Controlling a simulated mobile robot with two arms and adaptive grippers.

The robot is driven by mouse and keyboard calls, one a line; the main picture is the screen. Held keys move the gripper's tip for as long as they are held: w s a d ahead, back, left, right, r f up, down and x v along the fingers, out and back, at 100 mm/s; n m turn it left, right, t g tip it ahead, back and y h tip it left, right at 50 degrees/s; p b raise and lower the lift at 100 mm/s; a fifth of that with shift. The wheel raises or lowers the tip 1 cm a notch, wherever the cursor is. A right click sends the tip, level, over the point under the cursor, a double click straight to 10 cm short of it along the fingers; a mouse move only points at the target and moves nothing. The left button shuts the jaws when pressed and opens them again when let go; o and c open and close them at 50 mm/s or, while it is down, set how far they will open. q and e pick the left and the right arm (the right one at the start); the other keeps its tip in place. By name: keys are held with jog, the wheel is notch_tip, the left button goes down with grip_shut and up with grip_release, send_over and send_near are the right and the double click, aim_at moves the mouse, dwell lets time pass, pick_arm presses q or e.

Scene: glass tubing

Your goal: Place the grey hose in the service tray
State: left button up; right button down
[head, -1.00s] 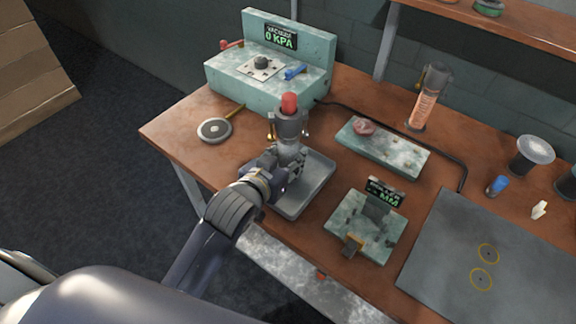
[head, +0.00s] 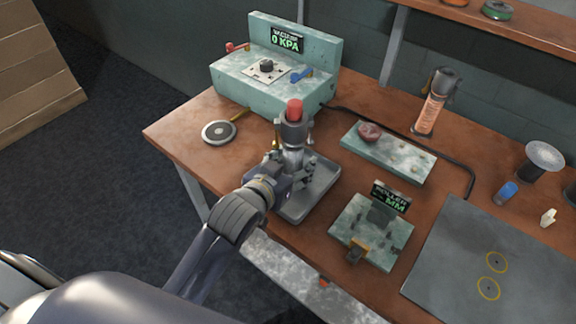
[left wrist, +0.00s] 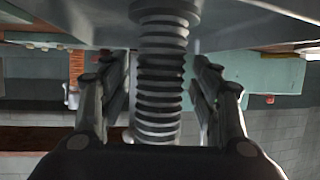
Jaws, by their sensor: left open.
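The grey hose (head: 291,155) is upright over the grey service tray (head: 322,192), with a dark collar and a red cap on top. In the left wrist view the ribbed hose (left wrist: 159,95) runs between my fingers, and its wide end meets a grey surface at the top of the picture. It looks as if it stands in the tray; its foot is hidden in the head view by my gripper. My left gripper (head: 290,178) is open, with one finger on each side of the hose and gaps visible in the left wrist view (left wrist: 161,78). My right gripper is out of view.
A green vacuum station (head: 270,75) stands behind, with a round disc (head: 219,132) to its left. A green block (head: 390,158) and a roller gauge (head: 370,232) stand right of the tray.

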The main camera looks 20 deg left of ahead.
aim_at(288, 168)
pick_arm(q)
jog(key=v, duration=0.5)
jog(key=shift+s, duration=0.2)
jog(key=p+v, duration=0.4)
jog(key=v, duration=0.2)
jog(key=shift+s+r, duration=0.3)
jog(key=shift+a, duration=0.1)
